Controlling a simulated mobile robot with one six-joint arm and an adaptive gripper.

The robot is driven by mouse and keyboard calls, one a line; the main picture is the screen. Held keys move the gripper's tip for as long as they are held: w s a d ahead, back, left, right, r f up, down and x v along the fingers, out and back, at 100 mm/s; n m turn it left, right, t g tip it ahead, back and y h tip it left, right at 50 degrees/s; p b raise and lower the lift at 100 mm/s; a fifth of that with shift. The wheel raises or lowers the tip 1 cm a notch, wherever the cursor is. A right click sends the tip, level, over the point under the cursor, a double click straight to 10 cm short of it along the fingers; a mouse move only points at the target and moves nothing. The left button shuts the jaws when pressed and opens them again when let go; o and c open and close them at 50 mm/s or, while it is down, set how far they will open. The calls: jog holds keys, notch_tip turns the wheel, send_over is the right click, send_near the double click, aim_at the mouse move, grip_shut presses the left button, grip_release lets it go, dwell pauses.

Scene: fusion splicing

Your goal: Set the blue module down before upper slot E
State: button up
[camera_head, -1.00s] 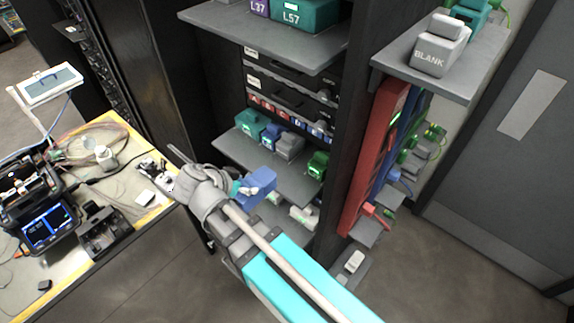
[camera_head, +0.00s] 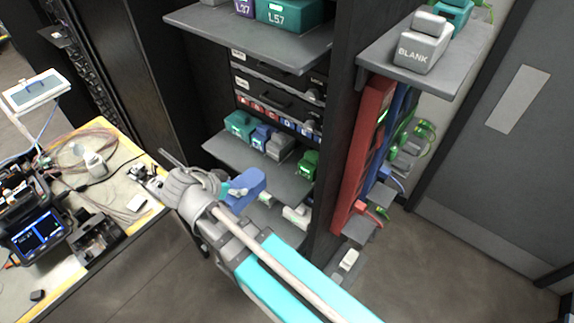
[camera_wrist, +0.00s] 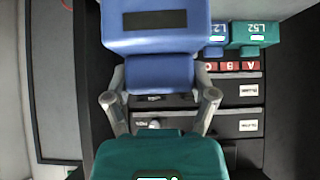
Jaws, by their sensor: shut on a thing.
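The blue module (camera_head: 246,188) is held in my gripper (camera_head: 236,189), off the shelves, in front of the dark rack. In the wrist view the same module (camera_wrist: 150,38) fills the top, with a dark panel and a smaller blocky end. The gripper fingers (camera_wrist: 160,82) stand on either side of that end. I cannot read the letter E in either view.
A middle shelf (camera_head: 222,149) carries teal, blue, grey and green modules. An upper shelf (camera_head: 210,37) overhangs with L37 and L57 modules. A large teal module (camera_wrist: 160,156) fills the wrist view's bottom. A cluttered workbench (camera_head: 75,270) stands left. Floor is clear at lower right.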

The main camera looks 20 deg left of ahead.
jog(key=w+d+f+b, duration=0.1)
jog(key=w+d, duration=0.2)
jog(key=w, duration=0.6)
jog(key=w+d+f+b, duration=0.2)
jog(key=w+d, duration=0.2)
jog(key=w, duration=0.5)
jog(key=shift+d, duration=0.15)
jog(key=shift+f, duration=0.15)
notch_tip(320, 180, down, 3)
jog(key=b, duration=0.3)
jog(key=shift+w+d+f+b, duration=0.1)
jog(key=shift+w+f+b, duration=0.05)
jog(key=shift+f+b, duration=0.35)
jog(key=shift+r, duration=0.1)
jog(key=o, duration=1.2)
